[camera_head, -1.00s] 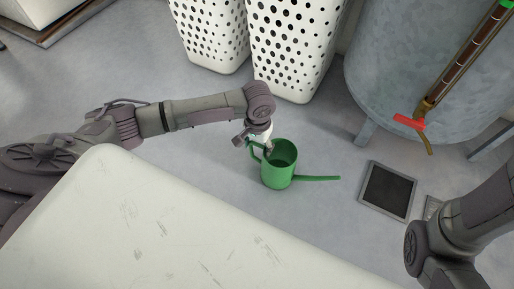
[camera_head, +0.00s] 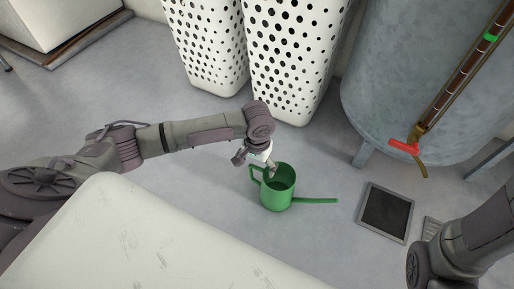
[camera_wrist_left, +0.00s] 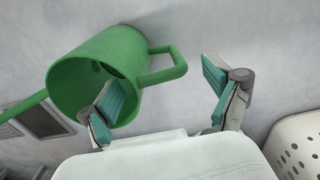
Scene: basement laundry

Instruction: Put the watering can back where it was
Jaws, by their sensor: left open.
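The green watering can (camera_head: 278,196) stands upright on the grey floor, its spout pointing right and its handle toward the upper left. My left gripper (camera_head: 256,165) is open just above the handle side of the can. In the left wrist view the can (camera_wrist_left: 125,50) is at the left, with its handle between the two spread fingers of my left gripper (camera_wrist_left: 165,88). One finger overlaps the can's mouth in that view; I cannot tell whether it touches. The fingers are not closed on the handle. Only my right arm shows at the lower right; its gripper is out of view.
Two white perforated baskets (camera_head: 290,65) stand behind the can. A grey metal tank (camera_head: 405,90) on legs, with a red-handled valve (camera_head: 404,146), stands at the right. A dark square floor panel (camera_head: 386,212) lies right of the spout.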

